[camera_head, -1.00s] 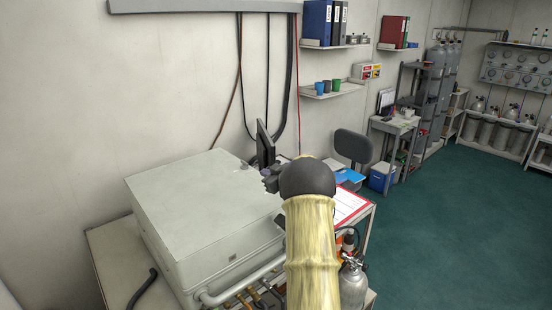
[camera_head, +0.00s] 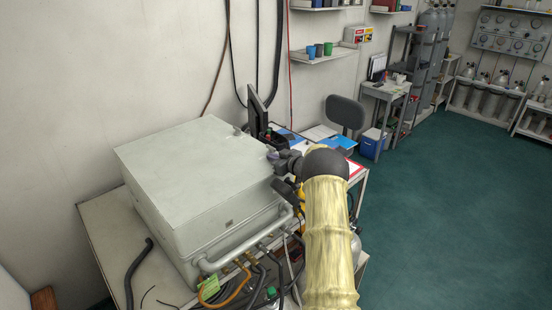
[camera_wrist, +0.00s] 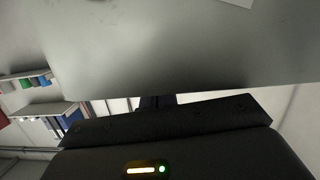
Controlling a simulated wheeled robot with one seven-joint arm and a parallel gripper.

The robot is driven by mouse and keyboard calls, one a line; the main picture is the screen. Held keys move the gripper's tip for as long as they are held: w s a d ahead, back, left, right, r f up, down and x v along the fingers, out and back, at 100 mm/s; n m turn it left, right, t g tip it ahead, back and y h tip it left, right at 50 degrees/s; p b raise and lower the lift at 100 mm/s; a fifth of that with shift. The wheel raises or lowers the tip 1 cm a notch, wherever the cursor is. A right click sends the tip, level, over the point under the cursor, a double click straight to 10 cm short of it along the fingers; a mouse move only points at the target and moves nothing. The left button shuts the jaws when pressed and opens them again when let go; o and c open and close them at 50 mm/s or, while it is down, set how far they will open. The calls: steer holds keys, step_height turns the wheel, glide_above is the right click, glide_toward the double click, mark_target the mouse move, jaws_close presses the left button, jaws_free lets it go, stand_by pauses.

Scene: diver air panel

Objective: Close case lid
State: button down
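A large pale grey case (camera_head: 190,190) stands on a light table at the left in the head view. Its lid (camera_head: 195,165) lies flat across the top, and I see no open gap, but I cannot tell whether it is fully shut. My gripper (camera_head: 284,167) is dark and sits at the right edge of the case, partly hidden by my arm. In the wrist view a broad smooth grey surface (camera_wrist: 190,45), likely the case, fills the top, close to the dark gripper body. The fingers are not clear, so I cannot tell whether they are open or touching the case.
A grey pipe (camera_head: 245,240) and several hoses run along the case's front. A black hose (camera_head: 133,275) lies on the table (camera_head: 100,225) at left. A monitor (camera_head: 257,110) stands behind the case. A chair (camera_head: 345,113) is farther back. The green floor (camera_head: 450,220) at right is clear.

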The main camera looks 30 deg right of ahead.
steer(key=shift+s+d+f, duration=0.15)
steer(key=shift+s+f, duration=0.1)
steer(key=shift+f, duration=0.55)
steer(key=shift+r, duration=0.1)
steer(key=r+p, duration=0.1)
steer(key=r, duration=0.1)
steer(key=r+p, duration=0.2)
steer(key=r, duration=0.1)
steer(key=shift+w, duration=0.2)
steer(key=shift+s+r+b, duration=0.1)
steer(key=shift+s+b, duration=0.5)
steer(key=b+v, duration=0.3)
steer(key=v, duration=0.5)
steer(key=shift+s+r+b, duration=0.2)
steer(key=shift+r+b, duration=0.15)
steer(key=shift+r, duration=0.1)
steer(key=shift+d, duration=0.2)
